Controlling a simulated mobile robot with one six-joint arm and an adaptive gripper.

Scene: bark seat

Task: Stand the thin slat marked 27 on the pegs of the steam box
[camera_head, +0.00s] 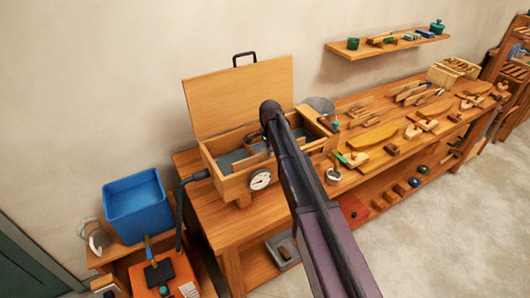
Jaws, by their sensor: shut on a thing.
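The steam box (222,183) is an open wooden box on the near left end of the workbench. Its hinged lid (240,98) stands up against the wall, and a round dial sits on its front. My gripper (266,140) is low over the right part of the box, mostly hidden behind my dark arm. It is shut on a thin wooden slat (257,147), of which only a small piece shows inside the box. The mark 27 cannot be read. The pegs cannot be made out, nor whether the slat touches them.
A blue bin (135,204) stands on a low stand at the left, beside an orange unit (169,276). A black hose runs to the box. Slats, clamps and tools cover the workbench (238,219) to the right. A wall shelf (388,44) hangs above. The floor at right is clear.

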